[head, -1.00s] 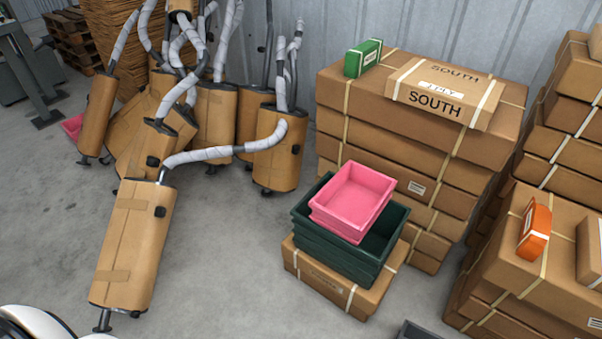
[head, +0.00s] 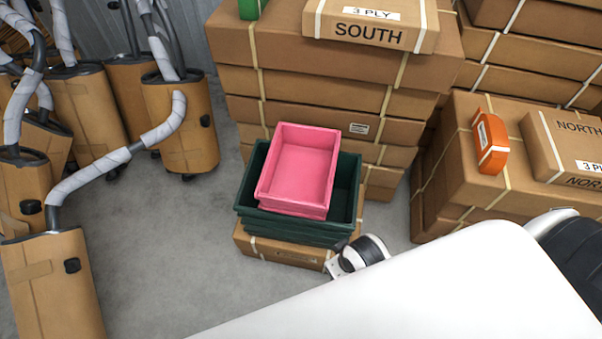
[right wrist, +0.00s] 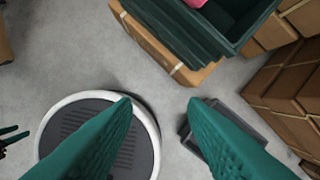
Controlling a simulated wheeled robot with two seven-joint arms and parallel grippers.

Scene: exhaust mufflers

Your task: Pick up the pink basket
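The pink basket (head: 301,168) is an open, empty rectangular tub. It sits over the left part of a dark green crate (head: 345,190), which stands on a low cardboard box (head: 262,247). In the right wrist view only a pink corner (right wrist: 197,3) shows at the top edge, above the green crate (right wrist: 172,32). My right gripper (right wrist: 160,99) has its two teal fingers wide apart with nothing between them, short of the crate. A small dark pronged part at the left edge of that view may be my left gripper (right wrist: 12,138); its opening is unclear.
Stacked cardboard boxes (head: 330,85) stand right behind the crate. More boxes (head: 460,160) with an orange case (head: 490,142) stand to the right. Wrapped mufflers (head: 180,125) stand at the left. Bare floor (head: 170,240) lies left of the crate.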

